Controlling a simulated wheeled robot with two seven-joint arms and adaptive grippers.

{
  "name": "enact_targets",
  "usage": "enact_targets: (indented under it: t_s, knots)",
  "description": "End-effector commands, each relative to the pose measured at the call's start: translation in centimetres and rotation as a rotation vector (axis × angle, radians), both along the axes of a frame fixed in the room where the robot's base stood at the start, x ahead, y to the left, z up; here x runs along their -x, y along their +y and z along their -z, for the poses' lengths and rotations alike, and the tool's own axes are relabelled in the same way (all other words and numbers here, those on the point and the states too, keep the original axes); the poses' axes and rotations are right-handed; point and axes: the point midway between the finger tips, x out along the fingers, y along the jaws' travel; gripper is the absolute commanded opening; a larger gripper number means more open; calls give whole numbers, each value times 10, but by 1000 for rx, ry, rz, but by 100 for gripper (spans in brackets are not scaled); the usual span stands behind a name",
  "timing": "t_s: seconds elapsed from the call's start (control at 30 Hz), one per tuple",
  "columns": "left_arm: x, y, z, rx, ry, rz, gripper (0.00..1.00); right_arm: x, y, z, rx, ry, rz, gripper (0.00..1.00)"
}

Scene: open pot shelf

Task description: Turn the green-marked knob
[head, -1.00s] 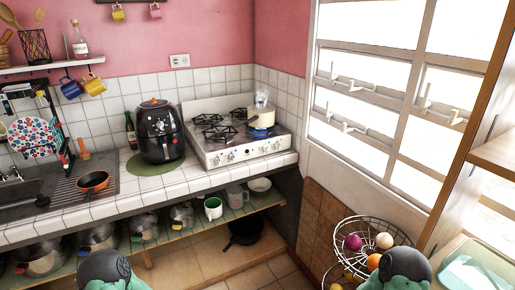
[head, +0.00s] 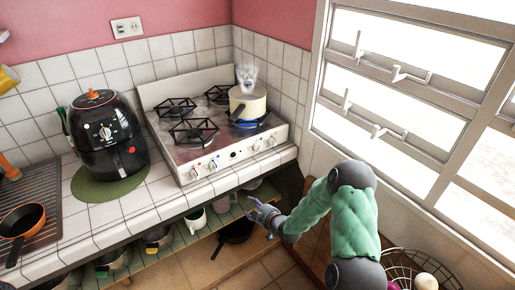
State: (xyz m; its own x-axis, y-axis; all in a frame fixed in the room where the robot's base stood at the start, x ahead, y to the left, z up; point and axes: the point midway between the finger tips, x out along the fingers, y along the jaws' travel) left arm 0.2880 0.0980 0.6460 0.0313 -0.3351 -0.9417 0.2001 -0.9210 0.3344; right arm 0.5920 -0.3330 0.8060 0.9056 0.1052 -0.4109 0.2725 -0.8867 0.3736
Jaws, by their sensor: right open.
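The white stove (head: 220,125) stands on the tiled counter with a row of knobs along its front panel. Two knobs are on the left, a left knob (head: 194,175) and one beside it (head: 213,166). Two more are on the right, an inner knob (head: 257,147) and an outer knob (head: 272,142). The marks are too small to tell which knob is green. My right gripper (head: 250,207) is open and empty, below and in front of the counter edge, apart from the knobs. My left gripper is not in view.
A steaming cream pot (head: 247,104) sits over a blue flame on the right burner. A black air fryer (head: 108,135) stands left of the stove on a green mat (head: 85,187). The low shelf holds cookware, including a black pan (head: 237,232). A wire basket (head: 400,262) is at lower right.

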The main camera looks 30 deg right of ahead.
Motion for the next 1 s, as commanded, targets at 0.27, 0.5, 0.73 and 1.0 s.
enact_targets:
  t_s: [0.27, 0.5, 0.73, 1.0]
  knots:
    - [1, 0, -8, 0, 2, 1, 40, -23, -108, -136, 495, -411, -82, 57]
    - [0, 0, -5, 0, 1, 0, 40, -34, -117, -155, 578, -469, -100, 57]
    - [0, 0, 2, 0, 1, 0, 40, -72, -113, -153, 575, -468, -101, 57]
    - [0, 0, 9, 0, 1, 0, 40, -114, -110, -154, 574, -467, -98, 57]
